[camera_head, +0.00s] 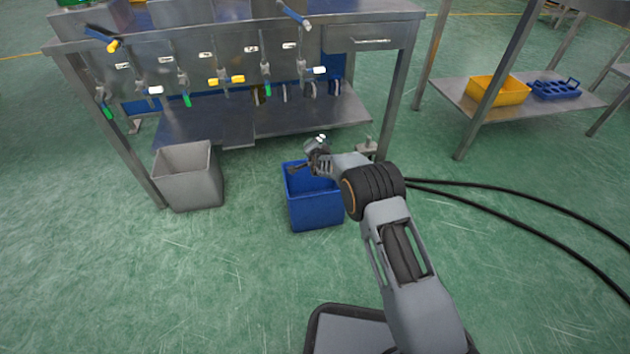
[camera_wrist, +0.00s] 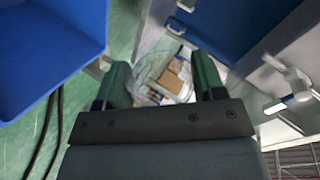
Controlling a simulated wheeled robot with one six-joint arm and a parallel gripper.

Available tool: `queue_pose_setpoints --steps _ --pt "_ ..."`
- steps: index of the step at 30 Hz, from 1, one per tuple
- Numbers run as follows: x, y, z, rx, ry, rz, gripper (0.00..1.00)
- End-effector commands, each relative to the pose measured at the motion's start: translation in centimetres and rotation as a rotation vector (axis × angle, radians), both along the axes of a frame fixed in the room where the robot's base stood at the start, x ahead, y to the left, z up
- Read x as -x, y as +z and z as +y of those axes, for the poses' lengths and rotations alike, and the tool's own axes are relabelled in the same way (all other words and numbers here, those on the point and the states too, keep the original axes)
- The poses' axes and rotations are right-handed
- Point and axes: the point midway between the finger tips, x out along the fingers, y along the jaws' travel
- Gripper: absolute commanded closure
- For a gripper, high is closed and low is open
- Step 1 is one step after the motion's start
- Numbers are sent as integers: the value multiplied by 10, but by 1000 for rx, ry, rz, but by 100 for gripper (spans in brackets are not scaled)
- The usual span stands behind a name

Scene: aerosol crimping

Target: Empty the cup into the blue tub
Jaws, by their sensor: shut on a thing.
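The blue tub (camera_head: 316,212) stands open on the green floor in front of the bench. It also fills the upper left of the wrist view (camera_wrist: 45,50). My gripper (camera_head: 306,160) is over the tub's back rim. Its two green-tipped fingers (camera_wrist: 163,84) are apart with the cup between them. In the head view the cup (camera_head: 316,145) is a small greyish shape at the fingers. In the wrist view it looks see-through and hard to separate from the background. I cannot tell its tilt or what is in it.
A grey bin (camera_head: 190,185) stands left of the tub. The steel bench (camera_head: 215,75) with valves and a low shelf is behind. A rack (camera_head: 455,98) at right holds a yellow bin (camera_head: 498,90) and a blue holder (camera_head: 556,90). Black cables (camera_head: 510,203) cross the floor at right.

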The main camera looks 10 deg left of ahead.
Motion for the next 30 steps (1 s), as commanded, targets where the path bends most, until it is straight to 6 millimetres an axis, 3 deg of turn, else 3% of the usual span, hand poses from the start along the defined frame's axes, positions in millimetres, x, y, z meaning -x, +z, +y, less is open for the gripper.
queue_pose_setpoints --steps 30 --pt "-4 2 -1 48 -4 113 63"
